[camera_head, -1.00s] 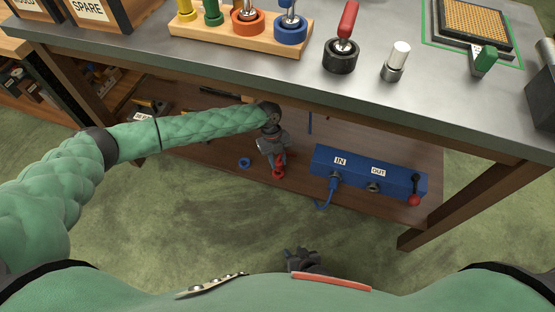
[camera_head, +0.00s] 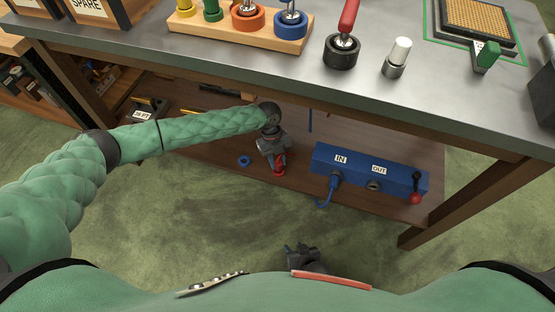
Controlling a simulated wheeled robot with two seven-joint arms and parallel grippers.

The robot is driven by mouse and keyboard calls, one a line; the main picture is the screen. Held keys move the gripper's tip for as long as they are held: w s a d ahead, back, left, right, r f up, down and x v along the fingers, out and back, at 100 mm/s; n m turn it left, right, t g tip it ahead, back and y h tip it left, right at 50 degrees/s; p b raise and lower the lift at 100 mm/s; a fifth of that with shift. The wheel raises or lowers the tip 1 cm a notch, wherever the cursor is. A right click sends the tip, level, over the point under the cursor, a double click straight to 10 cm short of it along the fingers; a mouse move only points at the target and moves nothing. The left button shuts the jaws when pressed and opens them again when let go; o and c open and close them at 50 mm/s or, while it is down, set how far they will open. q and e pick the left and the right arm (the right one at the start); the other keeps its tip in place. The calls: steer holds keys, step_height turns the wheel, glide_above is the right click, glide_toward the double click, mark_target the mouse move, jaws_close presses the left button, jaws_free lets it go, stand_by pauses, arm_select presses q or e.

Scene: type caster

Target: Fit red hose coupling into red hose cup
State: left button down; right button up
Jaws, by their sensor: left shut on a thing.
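My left gripper (camera_head: 278,158) is over the lower shelf, pointing down, and shut on a red piece (camera_head: 279,171), likely the red hose coupling. The fingers hide part of it. The piece is low over or on the shelf; I cannot tell if it touches. It is left of a blue box (camera_head: 325,166) labelled IN and OUT. I cannot make out a separate red hose cup; it may be hidden by the gripper. My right gripper (camera_head: 301,252) is at the bottom middle, in front of my body and away from the shelf. Its jaw opening is unclear.
A blue hose plugs into the IN port; the OUT port (camera_head: 374,185) looks empty. A red-knobbed lever (camera_head: 416,196) is at the box's right end. A blue ring (camera_head: 244,161) lies left of my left gripper. The bench top (camera_head: 200,58) overhangs the shelf.

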arm_select(q)
steer(key=shift+f+b, duration=0.3)
steer(key=shift+f, duration=0.3)
arm_select(e)
steer(key=shift+f, duration=0.3)
arm_select(q)
steer(key=c, duration=1)
jaws_free()
steer(key=shift+c, duration=0.2)
arm_select(e)
steer(key=shift+r, duration=0.1)
arm_select(q)
steer(key=shift+w+r, duration=0.15)
steer(key=shift+r, duration=0.2)
arm_select(e)
steer(key=w+r+t, duration=0.3)
steer(key=w+r, duration=0.3)
steer(key=r, duration=0.1)
arm_select(q)
steer(key=v, duration=0.7)
arm_select(e)
steer(key=s+f+g, duration=0.2)
steer(key=s+f, duration=0.2)
steer(key=shift+a+f, duration=0.15)
steer(key=shift+f, duration=0.1)
